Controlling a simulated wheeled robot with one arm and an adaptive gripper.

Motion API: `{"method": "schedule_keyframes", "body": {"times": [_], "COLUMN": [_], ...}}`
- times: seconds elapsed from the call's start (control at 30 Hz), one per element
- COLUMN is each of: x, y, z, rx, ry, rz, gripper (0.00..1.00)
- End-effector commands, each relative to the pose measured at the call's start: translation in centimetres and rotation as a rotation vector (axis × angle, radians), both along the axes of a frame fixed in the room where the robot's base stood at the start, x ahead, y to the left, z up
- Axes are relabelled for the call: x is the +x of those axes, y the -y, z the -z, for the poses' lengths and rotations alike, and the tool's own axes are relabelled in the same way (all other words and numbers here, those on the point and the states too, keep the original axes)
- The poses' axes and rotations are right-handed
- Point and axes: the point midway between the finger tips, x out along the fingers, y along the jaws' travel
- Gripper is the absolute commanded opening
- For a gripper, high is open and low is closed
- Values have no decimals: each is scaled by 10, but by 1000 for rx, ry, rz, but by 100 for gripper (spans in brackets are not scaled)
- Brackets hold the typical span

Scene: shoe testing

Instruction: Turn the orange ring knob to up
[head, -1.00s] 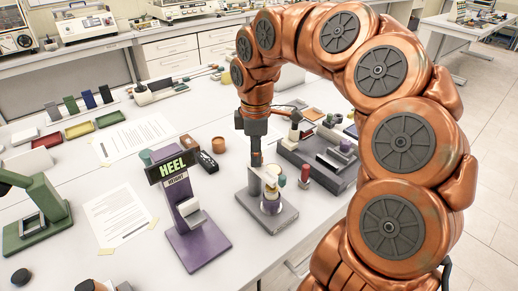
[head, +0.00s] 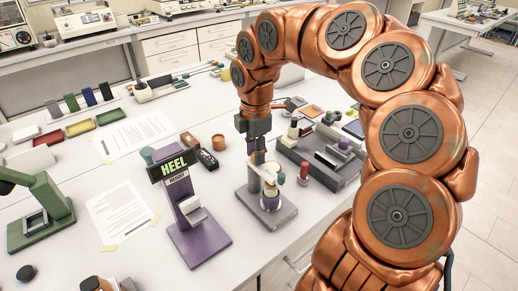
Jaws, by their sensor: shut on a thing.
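A grey fixture (head: 270,212) stands on the white table near the middle of the head view. It carries a pale upright part, a teal-topped piece (head: 281,179) and a small yellow-orange band (head: 271,191). My gripper (head: 257,160) points down at the back left of this fixture, its fingers close together. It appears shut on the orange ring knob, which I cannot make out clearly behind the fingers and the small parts. The knob's pointing direction cannot be read from here.
A purple stand (head: 196,240) with a HEEL sign (head: 174,165) is close on the left. A dark grey fixture (head: 318,165) and a red peg (head: 304,171) are close on the right. Papers (head: 117,213) and a green device (head: 40,215) lie further left.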

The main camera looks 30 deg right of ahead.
Motion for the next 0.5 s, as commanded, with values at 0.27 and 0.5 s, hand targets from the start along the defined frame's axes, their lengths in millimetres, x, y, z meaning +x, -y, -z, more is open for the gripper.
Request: {"method": "schedule_keyframes", "body": {"times": [0.27, 0.5], "x": [3, 2], "y": [3, 2], "z": [-2, -2], "rx": [-8, -5], "ry": [12, 9], "rz": [3, 1], "gripper": [0, 56]}}
